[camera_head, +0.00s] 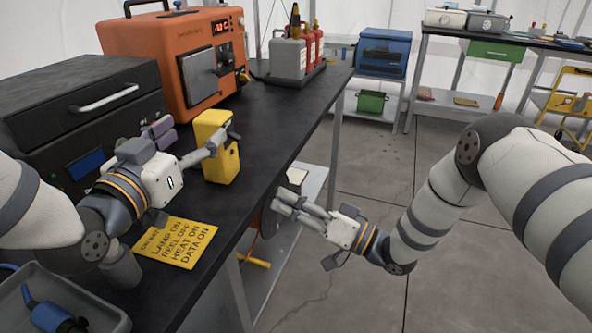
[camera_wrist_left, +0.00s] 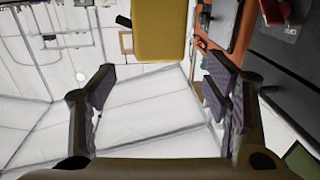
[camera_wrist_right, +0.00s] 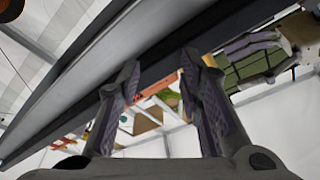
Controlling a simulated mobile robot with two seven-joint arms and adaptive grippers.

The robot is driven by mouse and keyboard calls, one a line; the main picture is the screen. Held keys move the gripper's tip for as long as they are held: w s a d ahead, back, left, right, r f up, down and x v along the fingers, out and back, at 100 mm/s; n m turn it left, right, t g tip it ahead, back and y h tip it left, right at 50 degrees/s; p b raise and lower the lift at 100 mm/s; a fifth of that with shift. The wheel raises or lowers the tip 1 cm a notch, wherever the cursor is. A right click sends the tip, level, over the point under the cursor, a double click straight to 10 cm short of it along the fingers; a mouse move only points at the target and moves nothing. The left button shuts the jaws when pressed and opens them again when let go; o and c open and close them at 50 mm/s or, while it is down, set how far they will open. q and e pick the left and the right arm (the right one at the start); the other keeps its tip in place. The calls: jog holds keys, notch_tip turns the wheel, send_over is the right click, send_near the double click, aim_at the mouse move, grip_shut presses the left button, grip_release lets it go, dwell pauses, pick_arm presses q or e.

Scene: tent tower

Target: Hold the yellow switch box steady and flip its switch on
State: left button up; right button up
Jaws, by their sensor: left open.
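The yellow switch box (camera_head: 214,168) stands upright on the dark bench top, with dark parts on its right side; I cannot tell the switch's position. My left gripper (camera_head: 212,146) is open at the box's near left side and overlaps it in the head view. In the left wrist view the yellow box (camera_wrist_left: 160,28) lies beyond the open fingers (camera_wrist_left: 160,95), with nothing between them. My right gripper (camera_head: 281,204) is off the bench's right edge, lower and apart from the box. In the right wrist view its fingers (camera_wrist_right: 160,85) are apart and empty.
A yellow card (camera_head: 175,243) with printed ON/OFF lines lies on the bench. An orange heater-like unit (camera_head: 150,45) and a black drawer case (camera_head: 75,85) stand behind. A grey tray (camera_head: 95,305) is at front left. A bottle rack (camera_head: 290,75) stands farther along. Open floor lies right.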

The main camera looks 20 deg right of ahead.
aim_at(204, 123)
pick_arm(q)
jog(key=shift+d, duration=0.1)
jog(key=x, duration=0.7)
jog(key=shift+w, duration=0.2)
pick_arm(e)
notch_tip(204, 123, up, 8)
jog(key=d+n+g+y, duration=0.1)
jog(key=n+g+y, duration=0.1)
jog(key=n+y, duration=0.2)
jog(key=shift+w+y, duration=0.15)
jog(key=shift+y, duration=0.35)
pick_arm(q)
jog(key=shift+c, duration=0.2)
pick_arm(e)
jog(key=shift+f, duration=0.1)
